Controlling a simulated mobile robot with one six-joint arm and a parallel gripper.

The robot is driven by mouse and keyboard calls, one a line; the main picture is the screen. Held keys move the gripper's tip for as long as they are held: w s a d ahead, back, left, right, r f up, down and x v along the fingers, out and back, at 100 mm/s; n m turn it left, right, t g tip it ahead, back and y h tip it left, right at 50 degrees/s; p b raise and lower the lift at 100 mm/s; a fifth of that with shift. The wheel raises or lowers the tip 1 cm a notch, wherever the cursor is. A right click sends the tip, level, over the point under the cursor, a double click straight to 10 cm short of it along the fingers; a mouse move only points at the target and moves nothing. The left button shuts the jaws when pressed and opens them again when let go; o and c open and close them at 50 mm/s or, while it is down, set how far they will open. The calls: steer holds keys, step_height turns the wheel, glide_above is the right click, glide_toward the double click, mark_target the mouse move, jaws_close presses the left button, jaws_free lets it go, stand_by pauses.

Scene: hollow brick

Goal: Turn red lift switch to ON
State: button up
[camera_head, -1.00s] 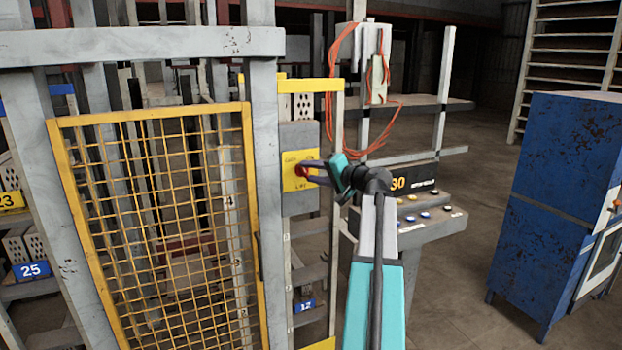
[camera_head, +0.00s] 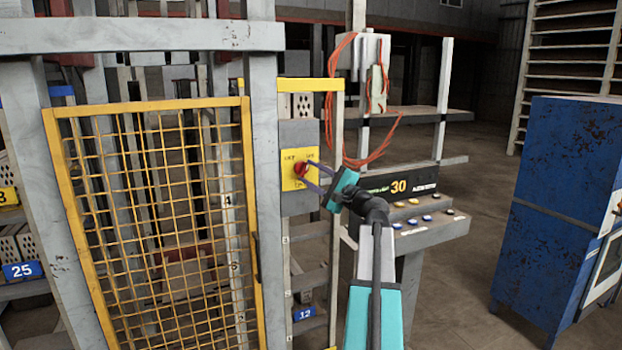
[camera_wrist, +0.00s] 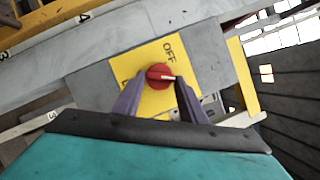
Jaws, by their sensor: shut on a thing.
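The red lift switch (camera_head: 300,169) is a round red knob on a yellow plate (camera_head: 290,182), fixed to a grey box on the lift frame. My gripper (camera_head: 311,175) reaches it from the lower right, its purple fingers shut on the knob. In the wrist view the knob (camera_wrist: 157,73) sits between the two fingertips (camera_wrist: 157,86). Its white mark points right, below the word OFF on the plate. A second label at the plate's lower left is mostly hidden by a finger.
A yellow mesh gate (camera_head: 160,215) stands left of the switch. A control desk (camera_head: 430,232) with several buttons and a display reading 30 is to the right, with orange cable behind it. A blue cabinet (camera_head: 560,200) stands far right. Open floor lies between desk and cabinet.

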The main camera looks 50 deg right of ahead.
steer(key=shift+a+f+m+t+h+b, duration=0.15)
steer(key=shift+m+t+h+b, duration=0.15)
steer(key=shift+m, duration=0.65)
steer(key=shift+d+f+m+t+h+b, duration=0.15)
steer(key=shift+m+h, duration=0.25)
steer(key=shift+m, duration=0.55)
steer(key=shift+a+r, duration=0.1)
steer(key=o, duration=1.1)
steer(key=shift+c, duration=0.2)
steer(key=b+v, duration=0.3)
steer(key=v, duration=1)
steer(key=shift+s, duration=0.35)
steer(key=shift+s, duration=0.1)
